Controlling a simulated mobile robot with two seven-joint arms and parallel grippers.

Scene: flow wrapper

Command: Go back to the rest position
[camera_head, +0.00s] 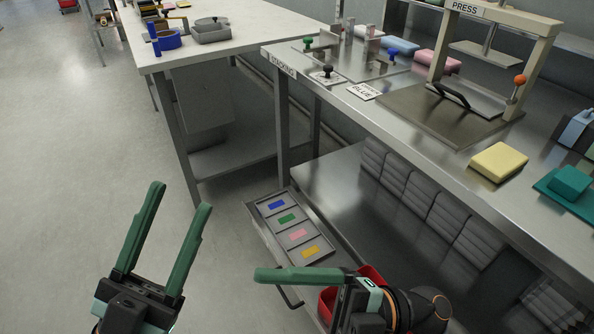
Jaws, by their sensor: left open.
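My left gripper (181,197) is at the lower left, over the floor. Its two green fingers stand apart with nothing between them. My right gripper (262,275) is at the bottom centre, lying sideways and pointing left. It shows one green finger, so its opening cannot be judged. It overlaps the front end of an open drawer (262,236) in the picture; I cannot tell if it touches. The drawer's compartments carry blue, green, pink and yellow labels.
The steel bench (420,140) bears the press (492,50), a yellow block (498,162) and a teal block (570,183). A white table (240,32) stands at the back left. A red bin (372,273) sits behind my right gripper. The left floor is clear.

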